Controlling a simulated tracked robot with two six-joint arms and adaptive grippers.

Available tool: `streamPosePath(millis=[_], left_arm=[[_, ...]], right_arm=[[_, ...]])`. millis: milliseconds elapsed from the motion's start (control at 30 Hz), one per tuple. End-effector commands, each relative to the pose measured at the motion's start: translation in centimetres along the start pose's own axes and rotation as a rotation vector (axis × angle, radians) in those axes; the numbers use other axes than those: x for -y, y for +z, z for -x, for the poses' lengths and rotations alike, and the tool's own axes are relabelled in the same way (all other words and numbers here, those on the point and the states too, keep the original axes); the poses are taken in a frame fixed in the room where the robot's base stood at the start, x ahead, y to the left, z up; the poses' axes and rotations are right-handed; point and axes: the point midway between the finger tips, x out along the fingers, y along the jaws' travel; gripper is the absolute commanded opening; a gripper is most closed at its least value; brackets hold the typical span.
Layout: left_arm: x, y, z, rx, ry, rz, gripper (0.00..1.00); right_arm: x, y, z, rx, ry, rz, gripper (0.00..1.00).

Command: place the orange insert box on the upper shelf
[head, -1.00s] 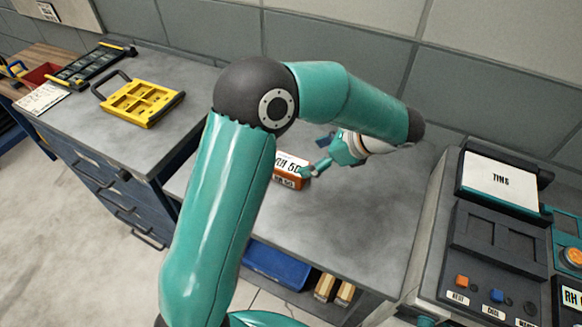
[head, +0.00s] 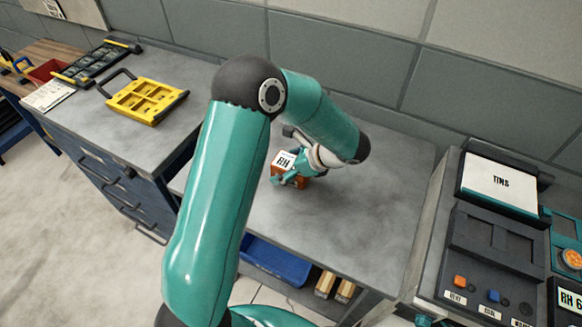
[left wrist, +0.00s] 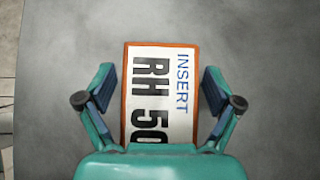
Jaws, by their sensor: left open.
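The orange insert box (head: 291,181) stands on the grey top of a low bench, partly hidden by my left gripper in the head view. In the left wrist view the insert box (left wrist: 160,95) has a white label reading "INSERT RH 50" inside an orange rim. My left gripper (head: 287,176) is open over the box. In the left wrist view its fingers (left wrist: 160,92) stand on either side of the box, with a gap showing at each side. The upper shelf cannot be told for sure; the bench top (head: 360,220) has a lower level beneath it. My right gripper is not in view.
A blue tray (head: 272,262) and tan blocks (head: 334,286) sit on the level below the bench top. A control console (head: 490,250) stands at the right. A yellow case (head: 147,101) lies on the blue cabinet at the left. A tiled wall is behind.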

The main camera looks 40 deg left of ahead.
Motion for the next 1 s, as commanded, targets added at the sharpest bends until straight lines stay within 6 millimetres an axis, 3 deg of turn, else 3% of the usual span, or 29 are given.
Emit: streamPosePath(millis=[167, 633, 1000], left_arm=[[0.02, -0.02, 0.02, 0.000, -0.001, 0.000, 0.90], [0.02, -0.04, 0.03, 0.000, -0.001, 0.000, 0.13], [-0.02, -0.01, -0.01, 0.000, 0.001, 0.000, 0.12]], right_arm=[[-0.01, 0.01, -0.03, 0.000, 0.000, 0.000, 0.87], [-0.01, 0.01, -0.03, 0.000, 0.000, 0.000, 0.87], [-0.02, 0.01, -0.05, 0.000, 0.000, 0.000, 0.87]])
